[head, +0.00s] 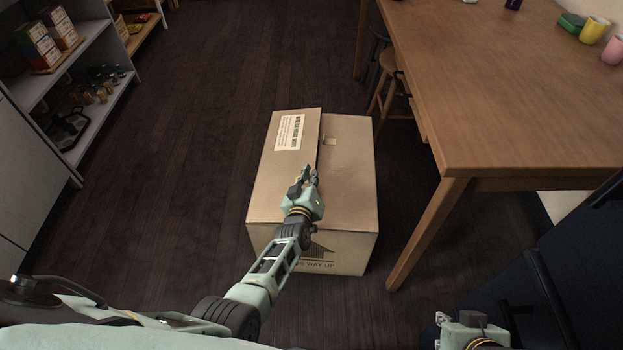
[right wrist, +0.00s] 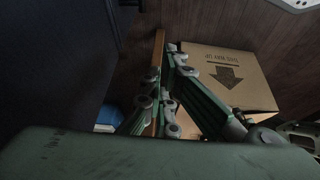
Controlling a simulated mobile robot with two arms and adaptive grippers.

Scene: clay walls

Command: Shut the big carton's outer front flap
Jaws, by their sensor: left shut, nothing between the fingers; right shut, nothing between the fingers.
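The big carton (head: 345,195) stands on the floor in the middle of the head view, its printed near side facing me. Its top is covered by panels. The left panel (head: 277,165), with a white label, lies over the right part, its edge casting a dark line, seemingly slightly raised. I cannot tell for sure which panel is the outer front flap. My left gripper (head: 309,172) is shut and empty, over the carton's top near that edge; contact is unclear. My right gripper (right wrist: 170,50) is shut and empty, beside the carton in the right wrist view, which shows its printed side (right wrist: 225,75).
A wooden table (head: 500,85) stands to the right, its near leg close to the carton, with stools (head: 385,85) beneath. Shelves (head: 75,75) line the left. A dark cabinet (head: 570,270) is at lower right. Floor left of the carton is clear.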

